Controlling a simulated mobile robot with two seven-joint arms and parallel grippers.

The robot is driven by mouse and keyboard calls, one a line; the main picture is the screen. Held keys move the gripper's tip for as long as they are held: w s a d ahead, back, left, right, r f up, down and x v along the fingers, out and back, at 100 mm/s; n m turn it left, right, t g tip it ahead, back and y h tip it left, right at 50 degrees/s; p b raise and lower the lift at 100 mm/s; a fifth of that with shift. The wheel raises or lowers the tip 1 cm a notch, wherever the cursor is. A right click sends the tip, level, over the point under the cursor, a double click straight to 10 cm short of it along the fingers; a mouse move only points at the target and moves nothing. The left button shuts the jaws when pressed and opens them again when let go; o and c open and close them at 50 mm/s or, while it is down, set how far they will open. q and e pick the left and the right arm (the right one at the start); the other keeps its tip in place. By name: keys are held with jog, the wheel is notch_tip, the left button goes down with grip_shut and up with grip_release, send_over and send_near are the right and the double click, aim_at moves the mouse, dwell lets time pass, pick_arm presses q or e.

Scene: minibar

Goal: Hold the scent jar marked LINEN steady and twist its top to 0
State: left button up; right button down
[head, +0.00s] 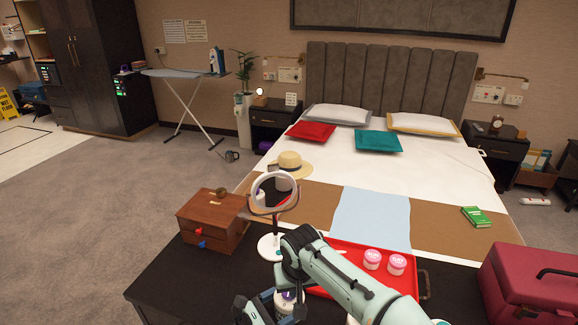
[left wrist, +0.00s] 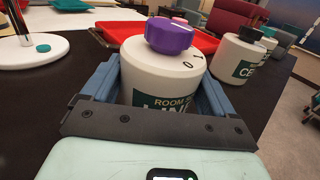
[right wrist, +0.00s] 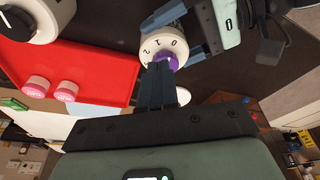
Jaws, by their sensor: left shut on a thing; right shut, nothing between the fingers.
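The scent jar (left wrist: 160,82) is white with a purple top (left wrist: 169,36) and a dark green label reading "ROOM" and the start of "LINEN". It stands upright between the fingers of my left gripper (left wrist: 155,98), which is shut on its body. In the right wrist view the jar's shoulder (right wrist: 158,43) shows 2, 1 and 0 around the purple top (right wrist: 166,60). My right gripper (right wrist: 158,70) is shut and empty, its fingertips right at the top and partly covering it. Whether they touch it, and where the top points, I cannot tell. In the head view my right arm partly hides the jar.
A second white jar (left wrist: 238,58) with a black top and a label starting "CE" stands to the right in the left wrist view. A red tray (head: 345,258) holds two pink-lidded jars (head: 372,259). A round mirror (head: 273,190), wooden drawer box (head: 208,218) and maroon case (head: 530,280) stand around.

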jog(key=shift+f, duration=2.25)
jog(key=shift+w, duration=0.2)
pick_arm(q)
jog(key=shift+s+d, duration=0.15)
pick_arm(e)
jog(key=shift+a, duration=0.4)
jog(key=shift+s, duration=0.4)
jog(key=shift+r, duration=0.2)
notch_tip(320, 180, up, 6)
send_over(290, 307)
jog(key=s, duration=0.1)
jog(key=shift+s+d+f, duration=0.1)
jog(key=shift+d+f, duration=0.1)
jog(key=shift+d, duration=0.05)
